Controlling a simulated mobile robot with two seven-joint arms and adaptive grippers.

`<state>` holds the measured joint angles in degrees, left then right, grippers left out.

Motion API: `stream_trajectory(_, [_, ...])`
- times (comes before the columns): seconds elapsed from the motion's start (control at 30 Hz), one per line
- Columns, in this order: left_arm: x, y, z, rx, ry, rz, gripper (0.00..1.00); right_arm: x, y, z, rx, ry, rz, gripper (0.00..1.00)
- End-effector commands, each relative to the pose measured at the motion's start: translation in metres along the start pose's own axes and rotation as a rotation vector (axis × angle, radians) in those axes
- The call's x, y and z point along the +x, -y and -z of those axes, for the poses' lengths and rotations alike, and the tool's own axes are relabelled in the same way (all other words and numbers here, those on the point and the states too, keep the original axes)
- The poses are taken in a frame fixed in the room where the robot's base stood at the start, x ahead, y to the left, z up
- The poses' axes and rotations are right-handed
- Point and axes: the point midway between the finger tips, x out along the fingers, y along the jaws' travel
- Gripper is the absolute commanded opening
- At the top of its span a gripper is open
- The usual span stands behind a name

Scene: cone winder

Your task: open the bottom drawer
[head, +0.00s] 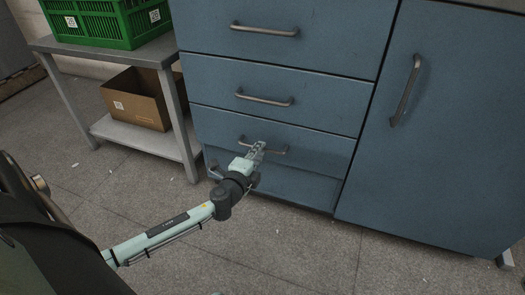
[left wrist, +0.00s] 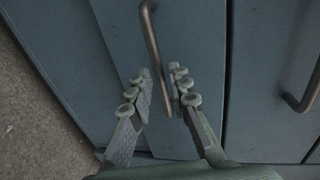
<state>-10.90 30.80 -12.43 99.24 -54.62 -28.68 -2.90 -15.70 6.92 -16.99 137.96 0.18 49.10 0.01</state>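The bottom drawer (head: 315,157) is the lowest blue front with a handle, and it looks closed. Its grey bar handle (head: 280,151) is partly hidden by my left gripper (head: 257,150) in the head view. In the left wrist view, the handle (left wrist: 152,40) runs down from the top edge, and its lower end lies between the two fingers of my left gripper (left wrist: 160,100). The fingers are apart, with a gap visible beside the bar. I cannot tell how deep the handle sits between them. My right gripper is not in view.
Above are a middle drawer with its handle (head: 263,98) and a top drawer with its handle (head: 265,30). A cupboard door (head: 450,130) stands to the right. A metal table (head: 170,60) at the left bears a green crate (head: 105,25), with a cardboard box (head: 135,100) on its lower shelf.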

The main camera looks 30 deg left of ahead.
Motion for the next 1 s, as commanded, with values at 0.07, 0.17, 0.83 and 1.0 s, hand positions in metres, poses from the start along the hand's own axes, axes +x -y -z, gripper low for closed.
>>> stream_trajectory(0.07, [0.012, -0.001, 0.0, 0.001, 0.0, 0.002, 0.18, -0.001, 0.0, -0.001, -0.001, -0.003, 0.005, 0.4])
stream_trajectory(0.17, [0.021, -0.001, 0.0, 0.001, 0.0, 0.001, 0.18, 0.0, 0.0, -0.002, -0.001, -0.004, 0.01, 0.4])
stream_trajectory(0.83, [0.025, 0.0, 0.0, 0.0, 0.001, 0.0, 0.0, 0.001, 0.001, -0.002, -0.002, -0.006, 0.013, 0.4])
stream_trajectory(1.0, [0.025, 0.0, 0.0, 0.0, 0.001, 0.0, 0.0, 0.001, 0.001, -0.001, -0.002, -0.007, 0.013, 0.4])
